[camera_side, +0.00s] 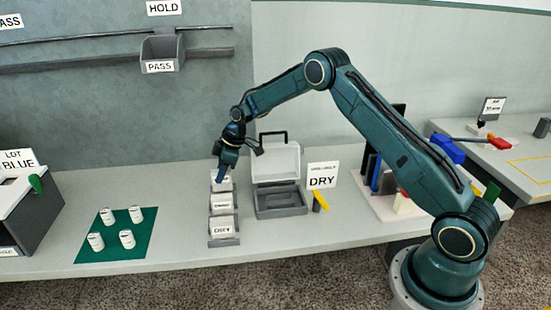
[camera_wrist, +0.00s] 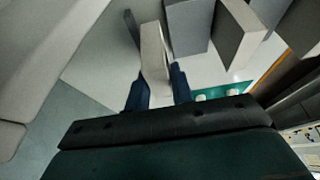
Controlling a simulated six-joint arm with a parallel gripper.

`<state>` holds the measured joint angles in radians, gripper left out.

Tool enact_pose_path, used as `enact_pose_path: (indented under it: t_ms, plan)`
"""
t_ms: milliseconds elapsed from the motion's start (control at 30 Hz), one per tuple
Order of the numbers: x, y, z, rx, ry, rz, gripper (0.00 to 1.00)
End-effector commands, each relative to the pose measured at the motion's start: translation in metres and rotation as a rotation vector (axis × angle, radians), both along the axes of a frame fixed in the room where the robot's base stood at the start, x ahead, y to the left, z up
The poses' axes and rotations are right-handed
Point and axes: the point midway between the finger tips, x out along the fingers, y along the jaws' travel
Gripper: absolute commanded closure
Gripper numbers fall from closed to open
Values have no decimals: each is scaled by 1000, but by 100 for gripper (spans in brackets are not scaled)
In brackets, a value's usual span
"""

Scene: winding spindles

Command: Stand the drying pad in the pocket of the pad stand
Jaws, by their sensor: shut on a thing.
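My gripper (camera_side: 224,174) reaches down over the far end of a row of grey bins (camera_side: 223,241) in the side view. In the wrist view its blue fingers (camera_wrist: 159,88) are shut on a pale, thin slab, which I take for the drying pad (camera_wrist: 153,50). The slab extends beyond the fingertips. In the side view I cannot clearly separate it from the pale bin label behind the fingers.
A rack of upright panels (camera_side: 376,172) is further right. A green mat (camera_side: 112,248) with several white spools lies left. Bare bench separates mat and bins.

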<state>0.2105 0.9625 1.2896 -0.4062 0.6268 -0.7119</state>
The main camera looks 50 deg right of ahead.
Motion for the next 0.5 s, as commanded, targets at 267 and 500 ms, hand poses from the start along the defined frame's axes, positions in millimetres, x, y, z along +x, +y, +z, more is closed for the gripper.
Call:
enact_pose_path:
  t_ms: [267,500]
  plan:
    - [0,0,-5,0,1,0,99]
    - [0,0,-10,0,1,0,99]
